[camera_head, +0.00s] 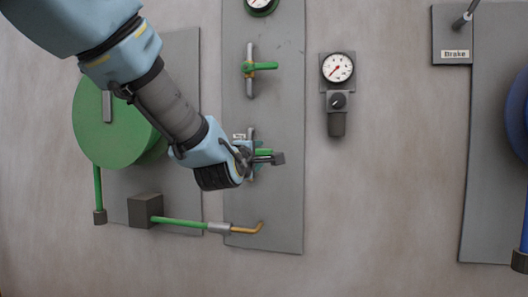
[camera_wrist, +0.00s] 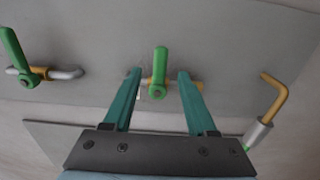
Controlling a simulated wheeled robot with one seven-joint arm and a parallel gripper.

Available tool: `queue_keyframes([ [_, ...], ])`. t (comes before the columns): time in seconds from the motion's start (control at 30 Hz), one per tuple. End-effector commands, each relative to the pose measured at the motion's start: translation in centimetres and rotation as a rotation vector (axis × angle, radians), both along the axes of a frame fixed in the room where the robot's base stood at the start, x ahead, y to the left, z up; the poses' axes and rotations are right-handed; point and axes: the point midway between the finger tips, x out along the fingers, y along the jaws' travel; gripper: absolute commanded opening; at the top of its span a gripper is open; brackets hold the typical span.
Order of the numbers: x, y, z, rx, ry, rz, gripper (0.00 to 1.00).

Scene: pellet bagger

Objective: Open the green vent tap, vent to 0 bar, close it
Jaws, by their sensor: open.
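The lower green tap (camera_head: 264,152) is on the tall grey panel, with a small label at its upper left that is too small to read. In the wrist view its green lever (camera_wrist: 160,70) stands crosswise to its pipe. My gripper (camera_wrist: 158,76) is open, with one teal finger on each side of this lever and a visible gap to both. In the head view my gripper (camera_head: 266,158) covers part of the tap. The top gauge (camera_head: 260,3) is cut off by the picture edge, so its reading cannot be told.
Another green-handled tap (camera_head: 262,66) sits above, its lever also crosswise; it shows in the wrist view (camera_wrist: 14,50). A bent brass outlet pipe (camera_head: 248,229) is below. A gauge with regulator (camera_head: 338,68) hangs to the right. A green disc (camera_head: 108,125) is at left.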

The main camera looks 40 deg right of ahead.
Motion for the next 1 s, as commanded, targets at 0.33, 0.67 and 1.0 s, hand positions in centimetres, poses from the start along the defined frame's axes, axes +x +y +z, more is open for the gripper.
queue_keyframes([
  [0.33, 3.1, -4.8, 0.1, 0.003, 0.001, 0.0, 0.57],
  [0.67, 3.7, -5.8, -0.1, 0.003, -0.001, 0.0, 0.57],
  [1.0, 3.7, -5.7, -0.1, 0.003, -0.001, 0.0, 0.33],
])
